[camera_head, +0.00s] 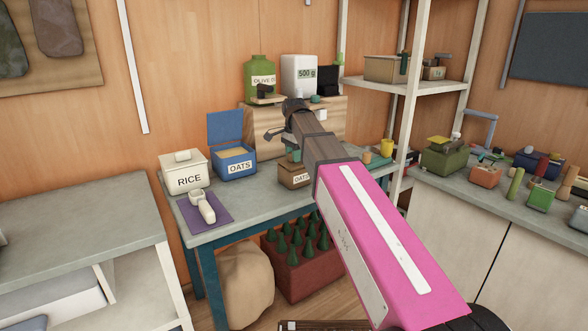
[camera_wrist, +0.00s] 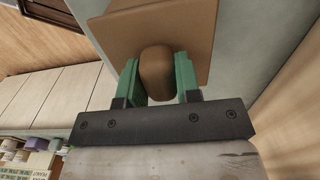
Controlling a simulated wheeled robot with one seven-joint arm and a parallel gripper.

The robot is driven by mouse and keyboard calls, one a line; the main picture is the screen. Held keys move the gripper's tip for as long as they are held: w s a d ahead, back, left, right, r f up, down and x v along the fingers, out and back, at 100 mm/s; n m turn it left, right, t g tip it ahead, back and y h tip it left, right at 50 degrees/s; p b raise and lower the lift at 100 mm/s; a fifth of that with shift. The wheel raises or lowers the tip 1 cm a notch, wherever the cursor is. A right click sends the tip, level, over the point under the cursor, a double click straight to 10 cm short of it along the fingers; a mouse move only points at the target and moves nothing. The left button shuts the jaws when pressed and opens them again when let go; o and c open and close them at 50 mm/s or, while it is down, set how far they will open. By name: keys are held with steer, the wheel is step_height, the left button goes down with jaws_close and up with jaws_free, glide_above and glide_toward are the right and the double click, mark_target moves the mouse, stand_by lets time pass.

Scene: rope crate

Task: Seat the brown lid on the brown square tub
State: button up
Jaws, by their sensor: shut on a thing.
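The brown square tub (camera_head: 293,180), labelled OATS, stands on the grey workbench, partly hidden behind my arm in the head view. My gripper (camera_wrist: 157,88) has green fingers on both sides of the rounded knob of the brown lid (camera_wrist: 195,35) in the wrist view and is shut on it. In the head view my gripper (camera_head: 293,156) is just above the tub, mostly hidden by the arm. The lid lies at or close over the tub's top; whether it touches or sits level on the rim I cannot tell.
Left of the tub stand a blue tub (camera_head: 236,163) with its lid up and a white RICE tub (camera_head: 184,173). A white scoop (camera_head: 203,207) lies on a purple mat (camera_head: 207,221). Behind is a wooden riser (camera_head: 262,129) with a green olive container (camera_head: 261,72). A shelf post stands at right.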

steer(key=shift+f, duration=0.45)
stand_by(0.5)
steer(key=o, duration=1.1)
step_height(320, 180, up, 11)
steer(key=shift+f, duration=0.1)
